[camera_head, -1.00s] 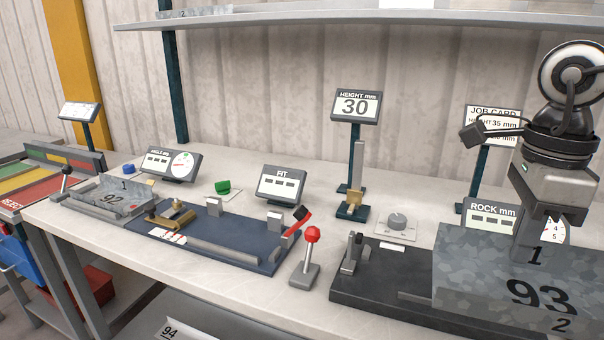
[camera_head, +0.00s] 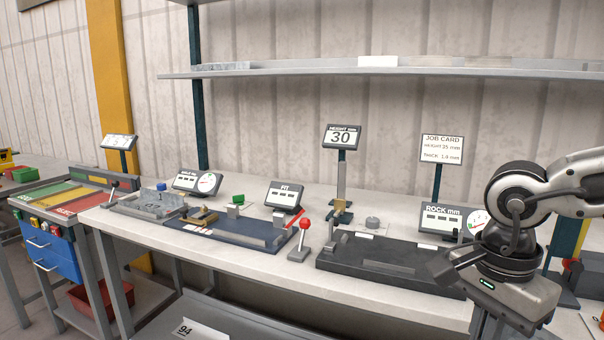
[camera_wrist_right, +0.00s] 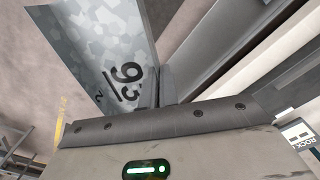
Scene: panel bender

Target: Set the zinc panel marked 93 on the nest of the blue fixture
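The zinc panel marked 93 (camera_wrist_right: 112,62) is mottled grey with black figures and shows in the right wrist view. My right gripper (camera_wrist_right: 160,88) is shut on its edge. In the head view my right gripper (camera_head: 510,295) is at the lower right, in front of the bench edge; its fingers and the panel are largely hidden or out of frame. The blue fixture (camera_head: 212,233) is a dark blue plate left of centre, with a brass clamp, grey blocks and a grey rail; no panel lies on it. My left gripper is not in view.
A dark fixture (camera_head: 390,262), empty, lies between the gripper and the blue fixture. A red-knobbed lever (camera_head: 303,230) and the FIT display (camera_head: 285,196) stand beside the blue fixture. A shelf (camera_head: 380,72) hangs above.

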